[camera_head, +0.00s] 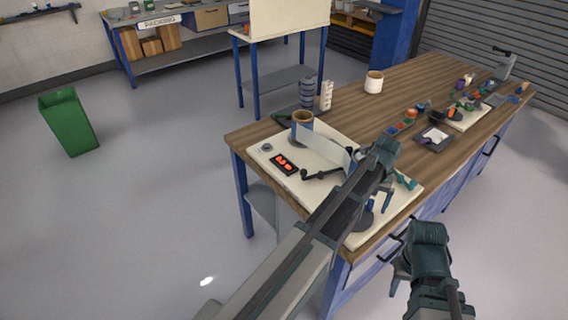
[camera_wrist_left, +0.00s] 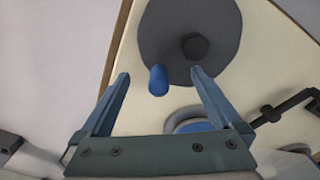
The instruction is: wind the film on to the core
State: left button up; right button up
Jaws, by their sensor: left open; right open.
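The winder's cream base (camera_head: 262,152) sits at the near left corner of the table. A brown core (camera_head: 302,117) stands at its far end, with a pale film sheet (camera_head: 325,146) stretching from it towards my left arm. A dark grey disc (camera_head: 361,224) with a blue knob (camera_head: 371,205) lies near the front end. In the left wrist view the disc (camera_wrist_left: 165,40) has a dark hub, and the knob (camera_wrist_left: 158,82) stands between my open left fingertips, apart from both. My left gripper (camera_head: 386,203) points down. My right gripper (camera_head: 398,280) is off the table's front edge, low and empty.
A red-lit counter (camera_head: 284,164) and a black crank-shaped arm (camera_head: 325,175) are on the base. A white cup (camera_head: 374,82), a dark tray (camera_head: 434,138) and several small parts stand further along the table (camera_head: 345,108). A green bin (camera_head: 69,122) is on the floor.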

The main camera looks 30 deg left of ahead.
pick_arm(q)
jog(key=shift+d+r, duration=0.1)
jog(key=shift+r, duration=0.05)
dwell(0.3)
notch_tip(320, 180, up, 7)
jog(key=p, duration=0.7)
jog(key=s+d+m, duration=0.2)
jog(key=s+m, duration=0.1)
jog(key=s, duration=0.8)
jog(key=s+d+m+y, duration=0.1)
jog(key=s+d+m, duration=0.1)
jog(key=s, duration=1)
jog(key=shift+s+d+m, duration=0.2)
jog(key=shift+d+m, duration=0.2)
jog(key=shift+d, duration=0.2)
